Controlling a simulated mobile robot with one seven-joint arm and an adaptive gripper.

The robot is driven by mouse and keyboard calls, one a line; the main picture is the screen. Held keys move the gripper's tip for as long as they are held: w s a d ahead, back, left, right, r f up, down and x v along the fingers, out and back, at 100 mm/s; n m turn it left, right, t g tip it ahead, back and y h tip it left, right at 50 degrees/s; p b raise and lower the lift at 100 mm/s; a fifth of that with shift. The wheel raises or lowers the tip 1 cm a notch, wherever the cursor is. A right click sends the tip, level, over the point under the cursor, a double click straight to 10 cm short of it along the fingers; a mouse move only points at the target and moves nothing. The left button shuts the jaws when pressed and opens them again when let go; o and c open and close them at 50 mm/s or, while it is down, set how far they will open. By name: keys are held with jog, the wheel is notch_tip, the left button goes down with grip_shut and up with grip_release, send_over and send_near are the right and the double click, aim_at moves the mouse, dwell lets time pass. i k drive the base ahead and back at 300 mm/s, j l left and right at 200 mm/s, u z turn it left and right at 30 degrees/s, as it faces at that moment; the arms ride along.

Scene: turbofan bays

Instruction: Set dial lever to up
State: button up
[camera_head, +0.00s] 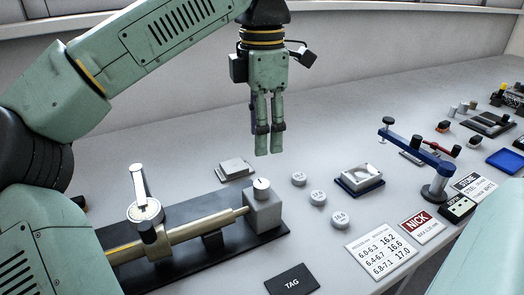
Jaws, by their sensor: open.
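A round dial gauge (145,211) with a white face stands on a black fixture base at the lower left. A light lever-like arm (139,184) rises from behind the dial and leans slightly left. Which part is the dial lever I cannot tell for certain. My gripper (270,153) points down above the table, to the right of and beyond the dial, apart from it. Its fingers are open and hold nothing visible.
A long tan shaft (205,228) runs from the dial to a grey block (263,210) with a white knob. Several small white discs (318,197) lie right of it. The back of the table is clear.

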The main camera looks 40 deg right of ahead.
aim_at(145, 214)
jog(key=k, duration=1)
